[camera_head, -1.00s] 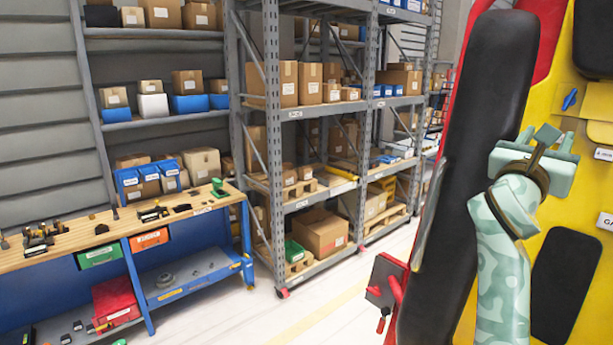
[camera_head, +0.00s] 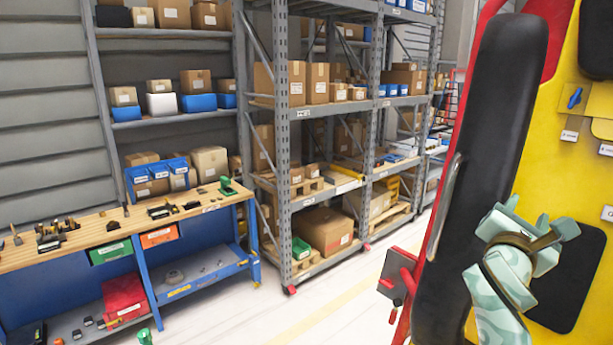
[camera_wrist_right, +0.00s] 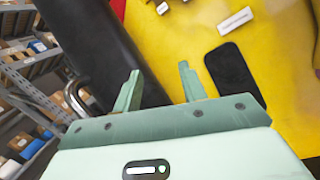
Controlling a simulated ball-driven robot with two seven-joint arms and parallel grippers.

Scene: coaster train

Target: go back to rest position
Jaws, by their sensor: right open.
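My right gripper (camera_head: 529,212) is low at the right of the head view, in front of the yellow panel (camera_head: 545,120). In the right wrist view the two fingers of this gripper (camera_wrist_right: 158,70) stand apart with nothing between them. Beyond the fingers are the yellow panel (camera_wrist_right: 185,45), a long black pad (camera_wrist_right: 95,40) and a smaller dark pad (camera_wrist_right: 235,75). Whether the fingers touch any of these cannot be told, but no contact shows. My left gripper is not in view.
A workbench (camera_head: 100,240) with small tools stands at the left. A grey rack (camera_head: 286,200) with boxes stands behind. A red bracket (camera_head: 400,275) juts out beside the long black pad (camera_head: 485,150). The floor (camera_head: 320,300) between rack and panel looks clear.

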